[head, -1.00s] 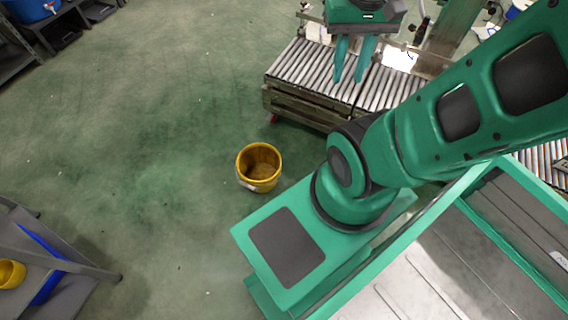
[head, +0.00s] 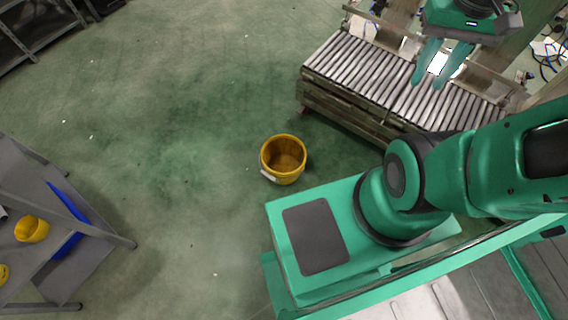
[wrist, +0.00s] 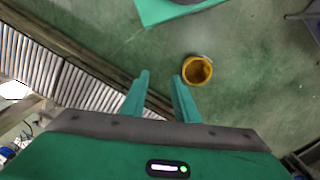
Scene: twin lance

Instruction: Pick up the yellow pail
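The yellow pail (head: 283,160) stands upright on the green floor, just beyond my base in the head view. It looks empty, with a white handle grip at its lower left. In the wrist view the pail (wrist: 197,71) shows beyond the right fingertip, well below the gripper. My gripper (head: 441,64) is raised over the roller conveyor at the upper right of the head view, apart from the pail. Its two fingers (wrist: 159,82) are spread with nothing between them.
A roller conveyor (head: 360,73) stands to the right of the pail, near my arm. A grey rack (head: 30,268) at the lower left holds another yellow container (head: 32,229) and a blue item. Open floor (head: 150,130) lies left of the pail.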

